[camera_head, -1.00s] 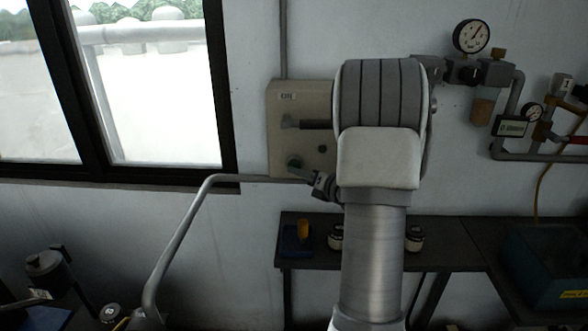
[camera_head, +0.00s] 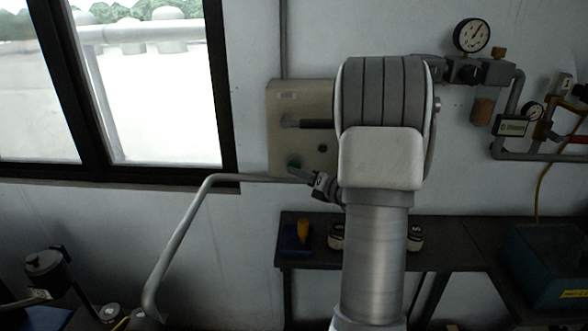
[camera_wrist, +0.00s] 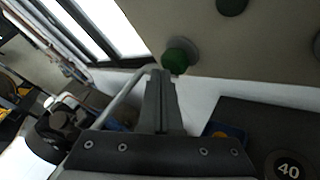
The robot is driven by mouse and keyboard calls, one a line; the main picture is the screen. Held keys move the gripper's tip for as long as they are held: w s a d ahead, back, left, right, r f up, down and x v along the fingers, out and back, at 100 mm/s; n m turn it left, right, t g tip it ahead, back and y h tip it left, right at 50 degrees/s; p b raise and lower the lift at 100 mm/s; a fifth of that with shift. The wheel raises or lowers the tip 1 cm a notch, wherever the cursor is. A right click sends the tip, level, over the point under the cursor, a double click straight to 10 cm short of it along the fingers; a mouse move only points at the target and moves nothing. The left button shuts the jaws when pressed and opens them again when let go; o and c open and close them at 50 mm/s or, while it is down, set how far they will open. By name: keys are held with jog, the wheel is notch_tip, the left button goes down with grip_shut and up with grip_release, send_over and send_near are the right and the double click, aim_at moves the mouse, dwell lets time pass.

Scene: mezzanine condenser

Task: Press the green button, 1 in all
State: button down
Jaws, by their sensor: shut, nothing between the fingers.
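The green button (camera_wrist: 175,60) is a round green cap in a grey collar on the beige panel, at the top middle of the wrist view. In the head view the green button (camera_head: 293,162) is at the lower left of the panel. My gripper (camera_wrist: 159,76) is shut and empty, its fingertips just below the button in the wrist view. In the head view my gripper (camera_head: 301,173) reaches left beside the button, partly hidden by my arm. I cannot tell whether the tips touch the cap.
A grey bent rail (camera_head: 180,240) passes just below the button. A dark bench (camera_head: 460,235) with small items stands below; gauges and pipes are at right.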

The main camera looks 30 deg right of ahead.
jog(key=shift+s+a, duration=0.25)
jog(key=shift+s, duration=0.1)
jog(key=shift+s+a, duration=0.1)
jog(key=s+a, duration=0.1)
jog(key=s, duration=0.1)
jog(key=s+a, duration=0.1)
jog(key=shift+s+a+b, duration=0.35)
jog(key=shift+s+a, duration=0.05)
dwell(0.8)
